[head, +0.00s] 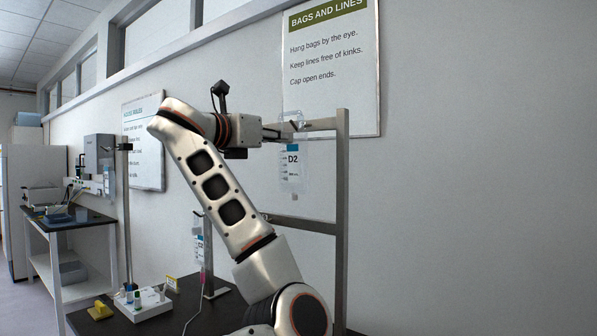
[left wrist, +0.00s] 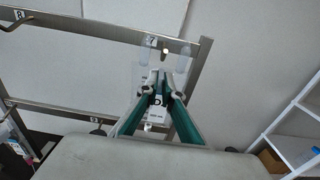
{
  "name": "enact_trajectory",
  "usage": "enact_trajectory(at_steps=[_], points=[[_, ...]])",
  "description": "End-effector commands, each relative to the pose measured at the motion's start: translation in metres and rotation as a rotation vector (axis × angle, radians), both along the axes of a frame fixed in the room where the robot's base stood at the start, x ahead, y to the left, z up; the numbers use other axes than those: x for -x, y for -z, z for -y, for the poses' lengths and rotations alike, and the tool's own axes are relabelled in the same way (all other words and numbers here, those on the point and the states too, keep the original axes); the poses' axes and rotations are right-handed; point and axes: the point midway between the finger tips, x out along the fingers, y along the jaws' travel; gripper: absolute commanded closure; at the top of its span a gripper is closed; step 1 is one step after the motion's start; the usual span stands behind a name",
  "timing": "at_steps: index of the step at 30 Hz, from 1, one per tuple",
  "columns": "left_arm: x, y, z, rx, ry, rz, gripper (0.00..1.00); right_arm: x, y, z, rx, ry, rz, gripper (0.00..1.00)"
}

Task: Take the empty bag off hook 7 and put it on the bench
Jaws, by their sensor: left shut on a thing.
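A clear bag labelled D2 (head: 292,172) hangs upright just below the rack's top bar in the head view. My left gripper (head: 288,132) is at its top, shut on it. In the left wrist view the green fingers (left wrist: 164,84) close on the bag (left wrist: 157,114), partly hiding it. I cannot tell whether the bag's eye is still on the hook. The dark bench (head: 190,312) lies below, partly hidden by my arm. My right gripper is not in view.
The metal rack (head: 342,200) has an upright right of the bag and a lower crossbar. Another labelled bag (head: 198,243) with pinkish tubing hangs lower. A white tray with bottles (head: 145,305) and a yellow item (head: 100,310) stand on the bench's left part.

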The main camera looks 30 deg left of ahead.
Motion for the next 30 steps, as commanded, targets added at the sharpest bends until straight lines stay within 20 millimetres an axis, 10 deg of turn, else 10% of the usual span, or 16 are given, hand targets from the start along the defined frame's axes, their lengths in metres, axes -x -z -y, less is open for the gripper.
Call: enact_trajectory(at_steps=[30], points=[[0.043, -0.005, -0.003, -0.001, -0.002, 0.002, 1.00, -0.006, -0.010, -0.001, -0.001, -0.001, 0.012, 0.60]])
